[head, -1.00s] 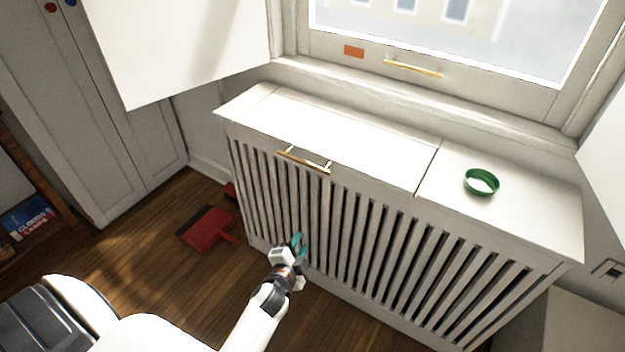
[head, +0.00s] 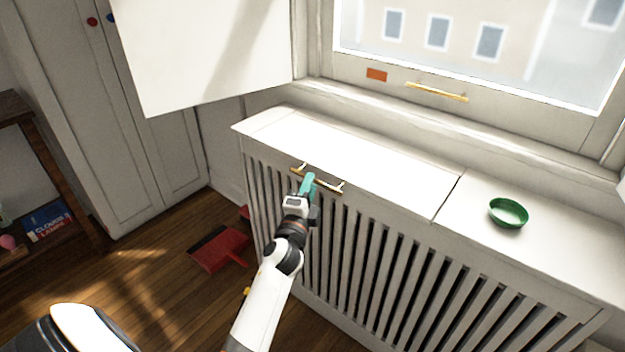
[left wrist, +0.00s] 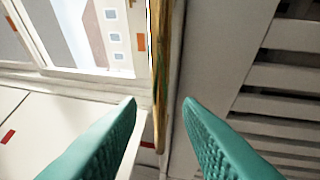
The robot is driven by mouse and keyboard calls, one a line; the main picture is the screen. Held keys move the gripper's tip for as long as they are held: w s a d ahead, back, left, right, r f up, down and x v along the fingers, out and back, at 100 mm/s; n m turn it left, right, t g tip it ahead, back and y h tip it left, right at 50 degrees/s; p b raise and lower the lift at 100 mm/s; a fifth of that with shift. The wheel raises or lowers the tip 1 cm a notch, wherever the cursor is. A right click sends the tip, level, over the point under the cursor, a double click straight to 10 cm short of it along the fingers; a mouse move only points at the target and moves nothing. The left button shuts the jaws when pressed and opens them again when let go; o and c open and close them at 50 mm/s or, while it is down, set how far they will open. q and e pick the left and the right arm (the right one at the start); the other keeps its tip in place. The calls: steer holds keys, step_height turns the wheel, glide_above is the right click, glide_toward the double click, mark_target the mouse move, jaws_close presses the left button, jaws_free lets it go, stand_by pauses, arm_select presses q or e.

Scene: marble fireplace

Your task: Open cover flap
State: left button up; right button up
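The cover flap (head: 350,155) is the white top panel on the left part of the slatted radiator cover. It lies flat, with a brass handle (head: 328,184) along its front edge. My left gripper (head: 308,182) is at the left part of this handle. In the left wrist view the teal fingers (left wrist: 161,101) are apart, and the handle (left wrist: 160,75) runs between them with visible gaps on both sides. How deep the handle sits between the fingers I cannot tell. My right gripper is not in view.
A window with a brass handle (head: 437,92) is behind. A white panel (head: 210,55) hangs at upper left. A red dustpan (head: 218,250) lies on the floor.

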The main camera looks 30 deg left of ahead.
arm_select(q)
steer(key=shift+x, duration=1.55)
steer(key=shift+c, duration=0.2)
jaws_close()
